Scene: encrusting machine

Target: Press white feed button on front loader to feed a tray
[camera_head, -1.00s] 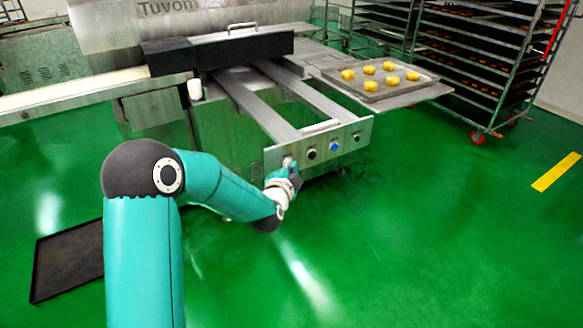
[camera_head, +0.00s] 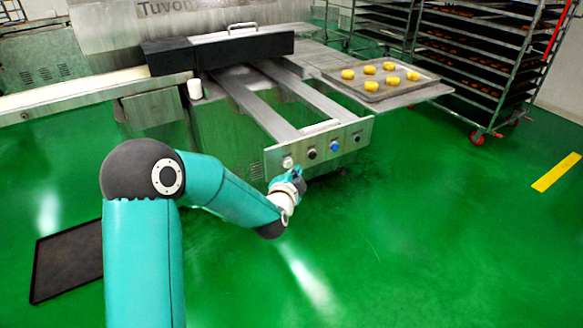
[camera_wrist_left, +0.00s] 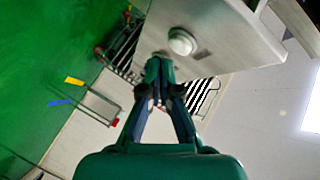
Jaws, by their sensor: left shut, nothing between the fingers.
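In the left wrist view the white button (camera_wrist_left: 182,41) shows whole on the panel (camera_wrist_left: 225,30), beyond the fingertips. My left gripper (camera_wrist_left: 158,62) is shut and empty there. My right gripper is not in view.
A tray (camera_head: 405,92) with several yellow pieces rests on the machine's right side. A rack (camera_head: 470,60) stands at the back right. A dark empty tray (camera_head: 65,262) lies on the floor at the left. The green floor in front is clear.

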